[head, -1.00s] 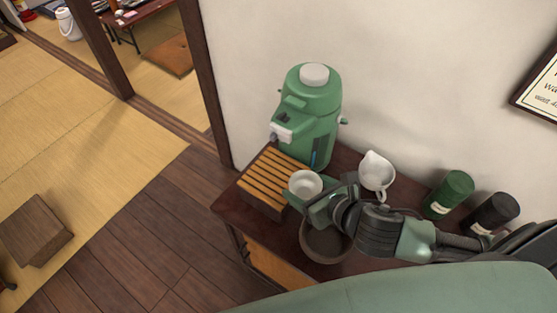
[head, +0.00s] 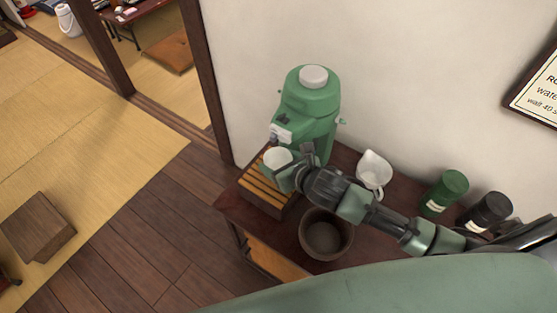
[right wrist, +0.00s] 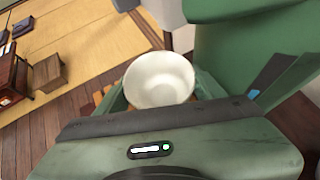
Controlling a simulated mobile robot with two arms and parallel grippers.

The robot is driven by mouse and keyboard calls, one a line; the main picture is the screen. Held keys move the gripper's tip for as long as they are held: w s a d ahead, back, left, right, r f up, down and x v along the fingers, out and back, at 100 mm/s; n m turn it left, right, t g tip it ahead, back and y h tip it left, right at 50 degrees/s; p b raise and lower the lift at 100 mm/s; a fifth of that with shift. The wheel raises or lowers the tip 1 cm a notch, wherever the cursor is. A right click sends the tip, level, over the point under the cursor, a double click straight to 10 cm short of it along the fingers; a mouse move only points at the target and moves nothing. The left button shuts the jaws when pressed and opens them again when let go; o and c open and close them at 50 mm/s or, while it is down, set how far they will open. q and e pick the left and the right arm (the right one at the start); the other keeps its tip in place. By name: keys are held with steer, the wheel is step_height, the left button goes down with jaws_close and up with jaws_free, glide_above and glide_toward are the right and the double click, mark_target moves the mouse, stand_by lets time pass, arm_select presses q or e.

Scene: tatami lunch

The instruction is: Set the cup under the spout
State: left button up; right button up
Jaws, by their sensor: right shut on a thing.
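A green water dispenser (head: 312,100) with a light lid stands against the wall on the low dark cabinet. Its pale spout part (head: 281,132) faces left, above a slatted wooden stand (head: 262,194). My right gripper (head: 287,170) is shut on a white cup (head: 277,158), held upright over the slats and close to the spout. The right wrist view shows the cup (right wrist: 159,80) between the fingers, its inside empty, with the dispenser's green body (right wrist: 232,50) right beside it. Whether the cup's base touches the slats is hidden. My left gripper is not in view.
A brown bowl (head: 326,235) sits at the cabinet's front, below my right arm. A white pitcher (head: 373,170) stands behind the arm. A green canister (head: 445,192) and a black canister (head: 487,211) stand at the right. Wooden floor lies open at the left.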

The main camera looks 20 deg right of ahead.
steer(key=shift+f, duration=0.15)
steer(key=o, duration=1.6)
steer(key=shift+r, duration=0.25)
steer(key=v, duration=1.2)
